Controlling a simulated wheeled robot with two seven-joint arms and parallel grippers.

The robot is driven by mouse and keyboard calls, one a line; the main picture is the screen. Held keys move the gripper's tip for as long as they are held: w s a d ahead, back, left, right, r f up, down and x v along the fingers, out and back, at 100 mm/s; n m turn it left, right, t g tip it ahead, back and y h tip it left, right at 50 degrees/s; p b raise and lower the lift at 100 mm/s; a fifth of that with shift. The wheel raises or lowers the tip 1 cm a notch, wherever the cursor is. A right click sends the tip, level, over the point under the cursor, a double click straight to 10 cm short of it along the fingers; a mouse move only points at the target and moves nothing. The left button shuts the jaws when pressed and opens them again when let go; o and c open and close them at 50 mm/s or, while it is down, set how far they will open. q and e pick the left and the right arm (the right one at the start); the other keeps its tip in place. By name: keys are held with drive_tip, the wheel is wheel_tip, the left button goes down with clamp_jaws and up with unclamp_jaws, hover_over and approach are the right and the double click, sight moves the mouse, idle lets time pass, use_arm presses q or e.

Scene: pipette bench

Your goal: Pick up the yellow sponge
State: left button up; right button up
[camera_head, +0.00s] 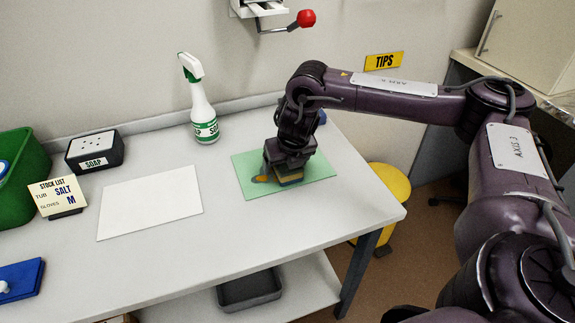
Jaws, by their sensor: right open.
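The yellow sponge (290,180) lies on a green mat (318,167) at the right part of the bench. My right gripper (284,172) points down right over the sponge, and its body hides most of it. The jaws are open, with the sponge at or just below the fingertips. An orange piece (261,179) shows at the left of the gripper; I cannot tell if it is a fingertip or something on the mat. My left gripper is not in view.
A spray bottle (203,110) stands behind the mat, left of my right arm. A white sheet (150,207), a soap box (95,152), a stock list card (57,196), a green tub (22,190) and a blue item (20,282) lie further left. A yellow bin (390,183) stands beyond the bench's right edge.

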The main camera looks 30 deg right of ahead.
drive_tip(key=c, duration=1.1)
drive_tip(key=shift+r, duration=0.15)
wheel_tip(320, 180, up, 7)
drive_tip(key=shift+w+r+p, duration=0.1)
drive_tip(key=shift+r+p, duration=0.1)
drive_tip(key=shift+p, duration=0.3)
use_arm(q)
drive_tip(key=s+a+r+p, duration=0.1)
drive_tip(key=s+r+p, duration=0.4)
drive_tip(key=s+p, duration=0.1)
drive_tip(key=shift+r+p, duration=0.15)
drive_tip(key=shift+p, duration=0.4)
use_arm(e)
drive_tip(key=shift+r, duration=6.45)
